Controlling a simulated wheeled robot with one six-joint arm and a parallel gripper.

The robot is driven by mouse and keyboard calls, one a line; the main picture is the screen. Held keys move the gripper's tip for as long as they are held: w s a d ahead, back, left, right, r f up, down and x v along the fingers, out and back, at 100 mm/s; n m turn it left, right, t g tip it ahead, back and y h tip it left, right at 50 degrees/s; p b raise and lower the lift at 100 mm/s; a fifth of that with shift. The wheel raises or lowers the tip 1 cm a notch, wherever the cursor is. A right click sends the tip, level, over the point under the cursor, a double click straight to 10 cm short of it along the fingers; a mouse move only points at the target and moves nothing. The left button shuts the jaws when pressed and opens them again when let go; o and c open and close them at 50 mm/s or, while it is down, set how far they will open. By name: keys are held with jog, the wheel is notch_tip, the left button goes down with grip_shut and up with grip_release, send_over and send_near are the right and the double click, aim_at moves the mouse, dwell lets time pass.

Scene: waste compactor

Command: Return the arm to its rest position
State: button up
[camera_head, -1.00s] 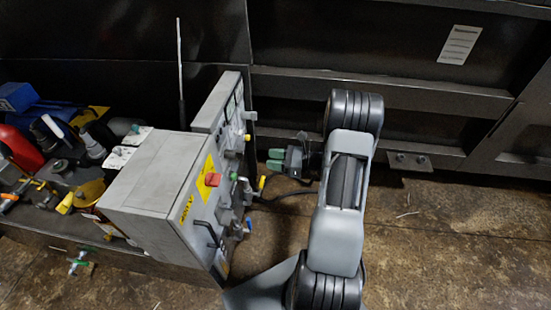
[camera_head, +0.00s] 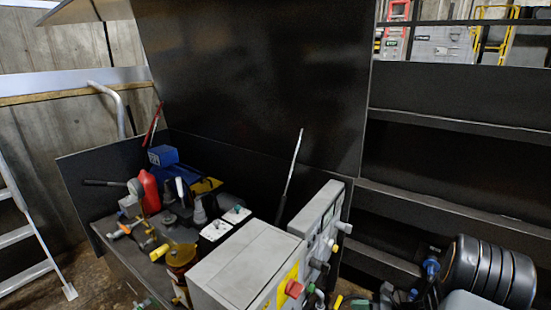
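I see nothing held.
A grey control box (camera_head: 245,262) with a red button (camera_head: 293,289) stands left of my gripper. Valves and a red part (camera_head: 150,191) crowd the machine deck. A tall black panel (camera_head: 255,80) rises behind. A ladder (camera_head: 28,235) leans at left. Black ribbed wall (camera_head: 460,165) stands behind my arm.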

jog(key=s+a+r+n+h+p, duration=0.2)
jog(key=r+n+p, duration=0.5)
jog(key=r, duration=0.6)
jog(key=s+a+r+n+g+h+p, duration=0.1)
jog(key=s+a+r+n+h+p, duration=0.2)
jog(key=r+n+h+p, duration=0.4)
jog(key=s+a+r+n+h+p, duration=0.3)
jog(key=s+r+n+h+p, duration=0.1)
jog(key=r, duration=1.5)
jog(key=s+n+p, duration=0.1)
jog(key=n+p, duration=0.1)
jog(key=p, duration=0.1)
jog(key=shift+n+h, duration=0.3)
jog(key=shift+n, duration=0.1)
jog(key=shift+o, duration=0.3)
jog(key=shift+r, duration=0.1)
